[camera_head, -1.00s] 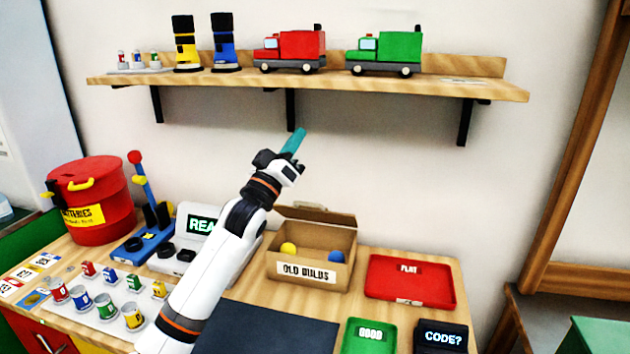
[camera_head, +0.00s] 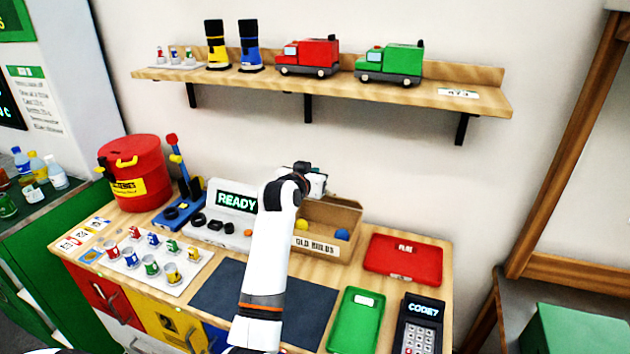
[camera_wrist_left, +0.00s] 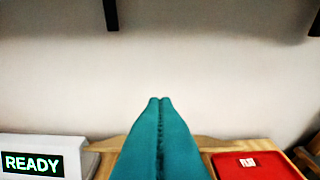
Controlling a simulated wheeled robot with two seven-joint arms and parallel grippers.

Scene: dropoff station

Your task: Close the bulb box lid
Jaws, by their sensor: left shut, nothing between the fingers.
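The cardboard bulb box (camera_head: 318,247), labelled "OLD BULBS", stands on the table with its top open. A yellow bulb (camera_head: 301,225) and a blue bulb (camera_head: 341,235) show inside. Its lid is raised at the back, and my left arm hides much of it. My right gripper is not in view.
A "READY" display (camera_head: 236,203) stands left of the box and a red tray (camera_head: 408,276) right of it. A green tray (camera_head: 356,322) and a keypad (camera_head: 420,325) lie in front. The shelf (camera_head: 430,95) with toy trucks hangs above.

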